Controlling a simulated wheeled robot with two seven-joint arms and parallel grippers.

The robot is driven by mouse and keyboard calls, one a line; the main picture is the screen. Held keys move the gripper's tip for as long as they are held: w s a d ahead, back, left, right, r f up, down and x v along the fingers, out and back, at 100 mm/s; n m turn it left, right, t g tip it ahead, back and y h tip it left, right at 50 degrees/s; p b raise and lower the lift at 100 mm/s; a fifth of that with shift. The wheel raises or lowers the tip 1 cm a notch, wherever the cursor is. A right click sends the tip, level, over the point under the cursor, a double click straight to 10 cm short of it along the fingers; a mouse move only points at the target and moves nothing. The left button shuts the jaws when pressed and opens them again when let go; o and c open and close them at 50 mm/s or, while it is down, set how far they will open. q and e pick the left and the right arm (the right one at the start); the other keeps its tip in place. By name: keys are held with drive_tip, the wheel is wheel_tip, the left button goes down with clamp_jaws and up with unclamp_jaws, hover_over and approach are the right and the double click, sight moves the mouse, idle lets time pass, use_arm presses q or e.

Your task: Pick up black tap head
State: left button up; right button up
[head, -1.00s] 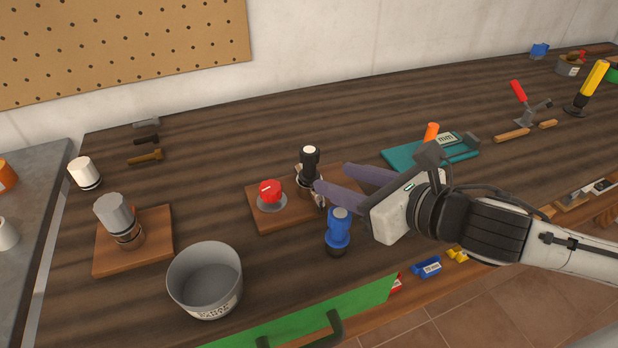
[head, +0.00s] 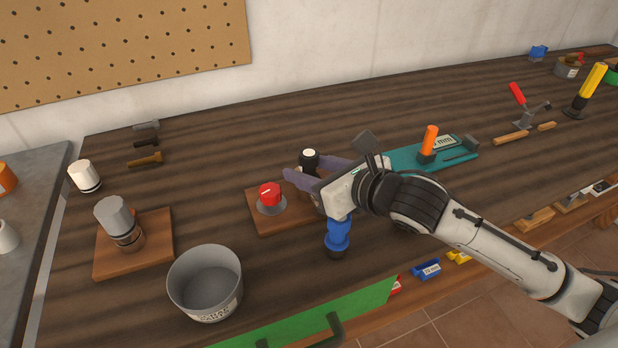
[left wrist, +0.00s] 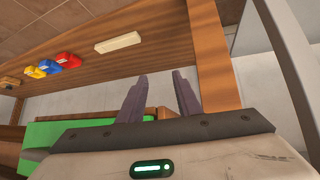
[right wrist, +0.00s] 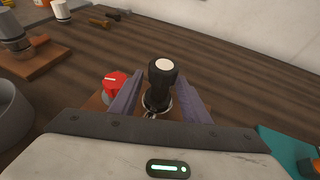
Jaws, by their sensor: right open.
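The black tap head (head: 309,160) with a white top stands upright on a wooden board, beside a red knob (head: 269,193). My right gripper (head: 312,180) is around it in the head view, and the gripper body hides its lower part. In the right wrist view the black tap head (right wrist: 161,84) stands between the two purple fingers, with gaps visible on both sides. The right gripper is open. My left gripper (left wrist: 160,95) shows only in the left wrist view. Its fingers are apart with nothing between them, low by the bench front.
A blue-handled item (head: 338,236) stands just in front of my right gripper. A grey pot (head: 205,284) and a grey-capped part on a board (head: 103,258) are to the left. A teal tray (head: 405,158) with an orange-handled tool (head: 429,142) lies to the right. The bench behind is clear.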

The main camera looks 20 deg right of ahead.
clamp_jaws()
